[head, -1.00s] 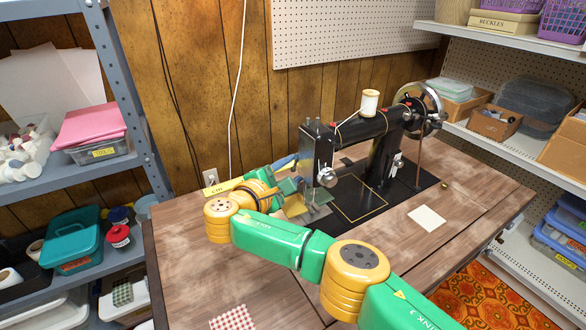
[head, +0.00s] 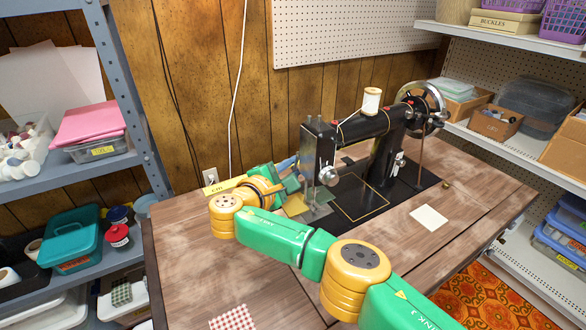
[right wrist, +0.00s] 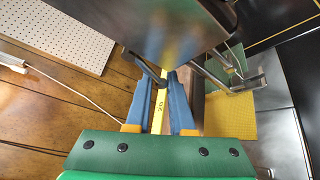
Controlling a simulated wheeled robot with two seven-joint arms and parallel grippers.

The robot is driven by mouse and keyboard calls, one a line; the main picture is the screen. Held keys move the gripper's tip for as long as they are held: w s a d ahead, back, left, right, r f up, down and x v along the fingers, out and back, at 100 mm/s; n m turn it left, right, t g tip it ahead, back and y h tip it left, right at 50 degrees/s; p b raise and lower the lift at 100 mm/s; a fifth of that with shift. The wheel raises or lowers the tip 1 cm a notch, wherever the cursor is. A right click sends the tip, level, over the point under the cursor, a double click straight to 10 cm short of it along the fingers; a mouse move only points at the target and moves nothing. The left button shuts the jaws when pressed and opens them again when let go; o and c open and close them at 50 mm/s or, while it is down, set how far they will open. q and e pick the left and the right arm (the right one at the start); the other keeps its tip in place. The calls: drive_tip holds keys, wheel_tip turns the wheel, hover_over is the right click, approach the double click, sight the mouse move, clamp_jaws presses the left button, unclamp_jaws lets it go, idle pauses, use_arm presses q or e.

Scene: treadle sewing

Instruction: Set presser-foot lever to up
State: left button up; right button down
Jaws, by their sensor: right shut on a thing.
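The black sewing machine (head: 318,150) stands on the wooden table, with its needle head at the left end. My right gripper (head: 292,162) reaches in behind the left side of that head. In the right wrist view, the blue fingers (right wrist: 162,84) are shut on a thin dark lever, the presser-foot lever (right wrist: 146,68), which slopes out from the machine head (right wrist: 185,25). In the head view the lever is hidden behind the gripper and the machine head. My left gripper is not in view.
A yellow ruler (head: 222,187) lies on the table behind my right wrist; its strip also shows beyond the fingers (right wrist: 160,100). A white thread spool (head: 370,100) stands on the machine. A pale square (head: 429,218) lies on the clear table at right.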

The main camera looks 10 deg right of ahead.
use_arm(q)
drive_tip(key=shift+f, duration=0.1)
use_arm(e)
drive_tip(key=shift+f, duration=0.1)
drive_tip(key=shift+w+m+b, duration=0.2)
drive_tip(key=shift+m+b, duration=0.2)
drive_tip(key=shift+b, duration=0.25)
drive_tip(key=m+t+b, duration=0.1)
drive_tip(key=b, duration=0.1)
drive_tip(key=w+m+t+h+b, duration=0.1)
drive_tip(key=b, duration=0.2)
drive_tip(key=shift+a+r+m, duration=0.2)
drive_tip(key=shift+m, duration=0.1)
drive_tip(key=shift+w+a+r+m+b, duration=0.15)
drive_tip(key=shift+r+m+b, duration=0.25)
drive_tip(key=shift+b, duration=0.55)
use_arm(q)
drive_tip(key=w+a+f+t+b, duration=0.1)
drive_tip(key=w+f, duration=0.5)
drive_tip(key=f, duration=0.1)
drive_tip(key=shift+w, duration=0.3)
use_arm(e)
drive_tip(key=shift+w+r+m+t+h, duration=0.2)
drive_tip(key=shift+r+m+t+h, duration=0.2)
drive_tip(key=shift+r+m+t, duration=0.15)
drive_tip(key=c, duration=0.8)
unclamp_jaws()
drive_tip(key=shift+c, duration=0.2)
